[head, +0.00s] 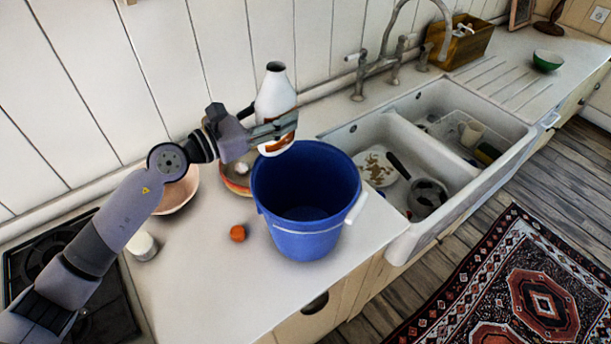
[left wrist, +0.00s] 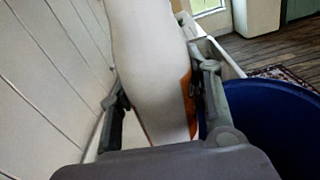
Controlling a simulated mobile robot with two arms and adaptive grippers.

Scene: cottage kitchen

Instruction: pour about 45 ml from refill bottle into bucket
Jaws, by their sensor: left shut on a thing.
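The refill bottle (head: 275,97) is white with an orange-brown label and a dark open mouth at the top. My left gripper (head: 276,127) is shut on its lower half and holds it nearly upright. The bottle (left wrist: 151,62) fills the middle of the left wrist view between the two fingers (left wrist: 160,95). The blue bucket (head: 307,243) stands on the counter just in front of and below the bottle, with a white grip on its handle. It also shows at the right of the left wrist view (left wrist: 265,120). The bucket's inside looks dark; I cannot tell its contents. My right gripper is out of view.
An orange fruit (head: 238,233), a white jar (head: 142,245) and bowls (head: 178,193) are left of the bucket. A dark hob (head: 100,290) is at far left. The white double sink (head: 400,235) with a dirty plate (head: 376,170) is right.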

